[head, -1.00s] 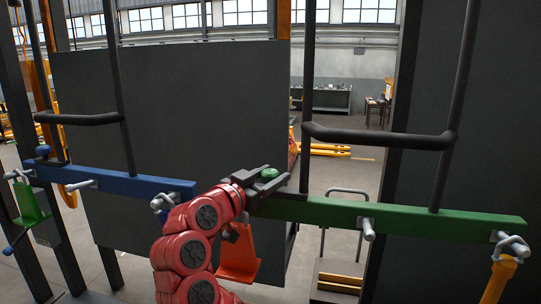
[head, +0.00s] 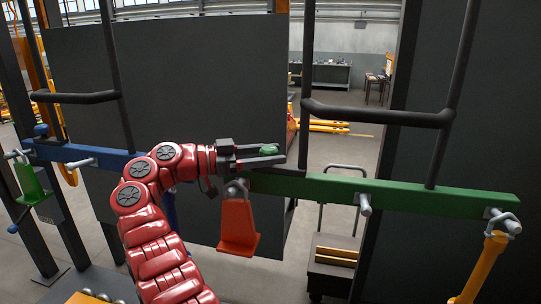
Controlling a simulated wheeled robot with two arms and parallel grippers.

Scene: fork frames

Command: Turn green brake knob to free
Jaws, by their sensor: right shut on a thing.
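The green brake knob (head: 269,150) sits near the left end of the green bar (head: 420,193). My right gripper (head: 272,156), on a red arm, reaches it from the left. Its two dark fingers lie on either side of the knob and are shut on it. The fingers hide part of the knob and the bar's end. I cannot read any free or locked mark near the knob. My left gripper is not in view.
An orange tag (head: 238,229) hangs just below my right gripper. A blue bar (head: 120,162) with pegs runs at left, with a green tag (head: 29,184) hanging there. Dark handles (head: 375,114) stand above the green bar. A yellow hanging piece (head: 484,268) is at lower right.

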